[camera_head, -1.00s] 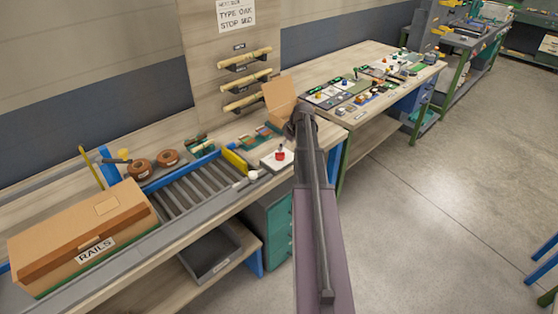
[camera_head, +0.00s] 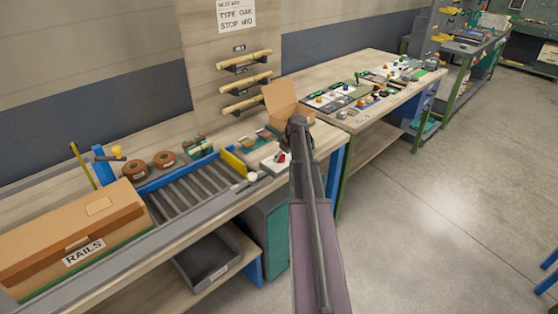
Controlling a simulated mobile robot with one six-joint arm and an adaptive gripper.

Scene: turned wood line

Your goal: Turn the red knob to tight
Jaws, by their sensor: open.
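The red knob (camera_head: 281,157) is on a small white plate (camera_head: 269,165) near the front right end of the near bench. It is small in the head view, and its pointer and any marks are too small to read. My arm (camera_head: 310,215) rises from the bottom of the picture, its dark upper end just right of the knob and close to covering part of the plate. My gripper's fingers do not show; they seem hidden behind the arm, so I cannot tell their distance from the knob.
A roller conveyor (camera_head: 193,187) runs left of the knob, with a yellow block (camera_head: 233,161) at its end. A RAILS box (camera_head: 75,238) stands at front left. An open cardboard box (camera_head: 281,103) stands behind the knob. A second bench (camera_head: 372,66) lies beyond to the right.

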